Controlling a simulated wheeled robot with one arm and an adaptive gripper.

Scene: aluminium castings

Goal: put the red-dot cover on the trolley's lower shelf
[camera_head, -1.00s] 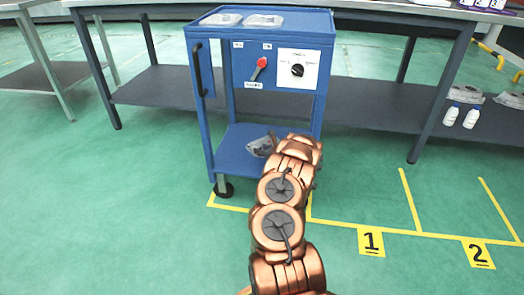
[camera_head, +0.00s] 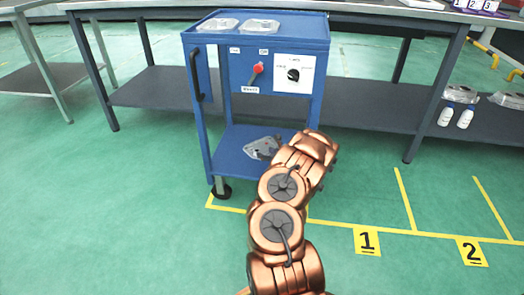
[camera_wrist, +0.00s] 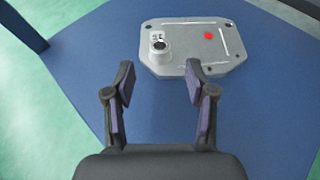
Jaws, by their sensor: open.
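The red-dot cover (camera_wrist: 185,62) is a grey metal casting with a red dot on its top face. It lies flat on the blue lower shelf (camera_wrist: 75,65) of the trolley. In the head view the cover (camera_head: 260,148) shows on the trolley's lower shelf (camera_head: 232,150), partly behind my arm. My gripper is hidden behind my arm in the head view.
The blue trolley (camera_head: 205,120) has a panel with a red switch and a black knob. Two more castings (camera_head: 218,24) (camera_head: 260,26) lie on its top. Its corner posts flank the shelf. A grey bench (camera_head: 380,110) with castings and white bottles (camera_head: 465,118) stands behind. Green floor is clear at left.

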